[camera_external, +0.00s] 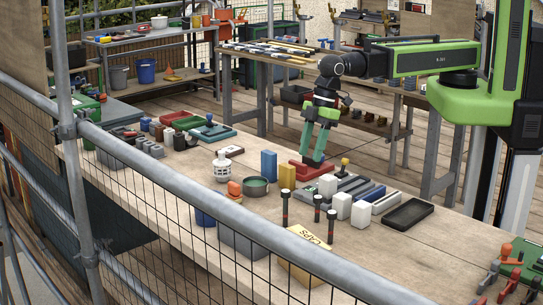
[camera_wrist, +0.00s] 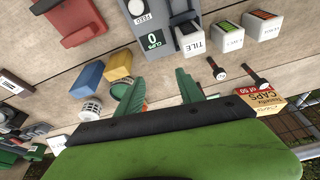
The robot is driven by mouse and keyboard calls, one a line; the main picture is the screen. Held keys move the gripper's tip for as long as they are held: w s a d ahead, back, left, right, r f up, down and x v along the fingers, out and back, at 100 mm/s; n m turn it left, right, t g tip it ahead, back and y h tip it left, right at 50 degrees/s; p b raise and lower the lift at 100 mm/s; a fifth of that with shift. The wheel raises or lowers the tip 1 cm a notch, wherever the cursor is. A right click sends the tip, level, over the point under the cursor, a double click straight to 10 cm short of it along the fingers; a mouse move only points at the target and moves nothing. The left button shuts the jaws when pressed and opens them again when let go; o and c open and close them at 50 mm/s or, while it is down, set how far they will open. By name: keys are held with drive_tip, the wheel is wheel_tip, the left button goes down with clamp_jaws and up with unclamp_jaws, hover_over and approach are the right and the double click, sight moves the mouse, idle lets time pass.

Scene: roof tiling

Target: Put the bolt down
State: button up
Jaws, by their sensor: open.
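Several dark bolt-like pins with round heads stand upright on the workbench (camera_external: 400,225): one left pin (camera_external: 285,207), one middle pin (camera_external: 317,207) and one front pin (camera_external: 331,226). In the wrist view two show at the right, a nearer one (camera_wrist: 216,69) and a farther one (camera_wrist: 256,76). I cannot tell which is the task's bolt.
A caps box (camera_external: 308,262) sits at the front edge. A black tray (camera_external: 407,214) lies right, with bare bench beyond. A railing crosses the foreground.

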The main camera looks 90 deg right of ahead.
drive_tip(key=d+m, duration=0.1)
drive_tip(key=d, duration=0.5)
drive_tip(key=w+d+m+h, duration=0.1)
drive_tip(key=d, duration=0.6)
drive_tip(key=d+m+g, duration=0.1)
drive_tip(key=d+m, duration=0.1)
drive_tip(key=d, duration=0.5)
drive_tip(key=shift+w+d+f+h, duration=0.25)
drive_tip(key=shift+w+f+h, duration=0.05)
drive_tip(key=shift+w+f, duration=0.1)
drive_tip(key=s+d+m, duration=0.1)
drive_tip(key=s+d, duration=0.1)
drive_tip(key=d, duration=0.5)
drive_tip(key=s+d+m+g, duration=0.1)
drive_tip(key=d+m, duration=0.1)
drive_tip(key=d, duration=0.6)
drive_tip(key=shift+s+d+m+g+h, duration=0.2)
drive_tip(key=shift+s+m+g+h, duration=0.1)
drive_tip(key=shift+s, duration=0.1)
drive_tip(key=shift+f, duration=0.1)
drive_tip(key=shift+c, duration=0.4)
